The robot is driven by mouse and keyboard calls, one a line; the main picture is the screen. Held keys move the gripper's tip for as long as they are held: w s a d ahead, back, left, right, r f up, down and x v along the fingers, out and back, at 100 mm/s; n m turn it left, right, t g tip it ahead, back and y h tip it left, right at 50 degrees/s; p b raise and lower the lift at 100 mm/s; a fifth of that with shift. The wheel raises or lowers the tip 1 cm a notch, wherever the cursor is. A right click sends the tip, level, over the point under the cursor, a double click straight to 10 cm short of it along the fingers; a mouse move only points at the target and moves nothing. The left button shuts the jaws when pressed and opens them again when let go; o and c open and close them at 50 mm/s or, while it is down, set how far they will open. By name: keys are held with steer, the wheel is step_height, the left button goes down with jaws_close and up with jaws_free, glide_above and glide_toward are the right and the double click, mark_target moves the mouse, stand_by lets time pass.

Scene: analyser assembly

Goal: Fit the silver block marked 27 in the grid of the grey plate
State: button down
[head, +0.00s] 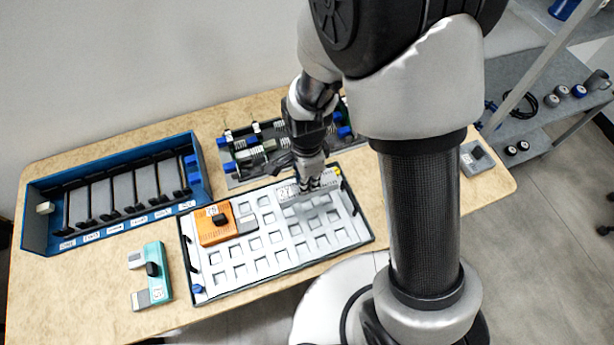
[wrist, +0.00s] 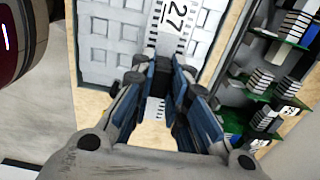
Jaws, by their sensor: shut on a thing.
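The silver block marked 27 (head: 287,191) is at the upper part of the grey plate (head: 262,271), near its back edge. It also shows in the wrist view (wrist: 178,18), with its label toward the top. My gripper (head: 310,184) is above the block, its fingers shut on it; in the wrist view the two blue-grey fingers (wrist: 170,85) close around it. The plate has a grid of square pockets, several bare. I cannot tell whether the block is seated in the grid or held just above it.
An orange block (head: 208,232) stands at the plate's left side. A teal block (head: 158,262) lies on the table left of the plate. A blue rack (head: 40,190) stands at the back left. A board with green parts (head: 245,158) lies behind the plate. A grey block (head: 477,157) is at right.

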steer(key=shift+f+b, duration=3.3)
steer(key=shift+f, duration=1.05)
steer(key=shift+f, duration=0.3)
steer(key=c, duration=1.5)
jaws_free()
steer(key=shift+o, duration=0.3)
steer(key=shift+r+p, duration=1.4)
steer(key=shift+r, duration=0.65)
steer(key=shift+r+p, duration=2.7)
steer(key=shift+r, duration=0.75)
